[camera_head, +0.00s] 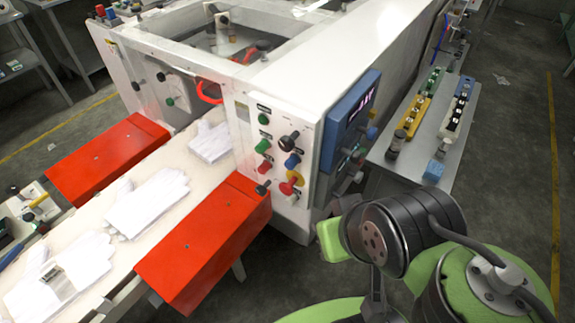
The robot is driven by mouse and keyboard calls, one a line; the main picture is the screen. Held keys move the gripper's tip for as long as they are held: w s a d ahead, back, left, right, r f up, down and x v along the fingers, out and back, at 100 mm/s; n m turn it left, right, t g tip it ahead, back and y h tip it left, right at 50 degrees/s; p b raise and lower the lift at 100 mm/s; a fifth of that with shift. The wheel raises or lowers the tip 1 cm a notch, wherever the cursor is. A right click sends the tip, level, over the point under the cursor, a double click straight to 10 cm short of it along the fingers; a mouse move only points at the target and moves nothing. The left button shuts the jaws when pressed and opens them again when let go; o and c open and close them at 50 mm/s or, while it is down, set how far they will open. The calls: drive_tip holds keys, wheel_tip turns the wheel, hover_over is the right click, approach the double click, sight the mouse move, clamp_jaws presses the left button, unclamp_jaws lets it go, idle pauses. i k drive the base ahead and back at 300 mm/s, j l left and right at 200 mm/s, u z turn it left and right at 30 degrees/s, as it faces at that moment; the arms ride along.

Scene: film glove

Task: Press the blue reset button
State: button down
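The control panel (270,125) is on the white machine's front corner. On it sits a blue button (292,160), in the right column below a black knob (289,141) and above a red-and-yellow button (290,186). The left column has green buttons (263,146) and a red one (264,167). Labels are too small to read. My black and green arm is at the lower right, apart from the panel. No fingers can be made out clearly at its end, so I cannot tell whether my gripper is open or shut. Nothing touches the blue button.
A blue-framed display (350,120) juts out right of the panel. Red guards (204,245) flank a conveyor (195,178) carrying white gloves (147,201). A grey side table (412,165) holds colored parts and a blue block (433,172). Floor between machine and arm is open.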

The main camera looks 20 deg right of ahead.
sight(292, 162)
drive_tip(key=k+u, duration=0.1)
drive_tip(key=u, duration=0.35)
drive_tip(key=k+j+u, duration=0.1)
drive_tip(key=u, duration=0.3)
drive_tip(key=k+j+u, duration=0.1)
drive_tip(key=u, duration=0.35)
drive_tip(key=j+u, duration=0.15)
drive_tip(key=u, duration=0.3)
drive_tip(key=k+j+u, duration=0.1)
drive_tip(key=u, duration=0.35)
drive_tip(key=i+j, duration=0.05)
drive_tip(key=j, duration=0.05)
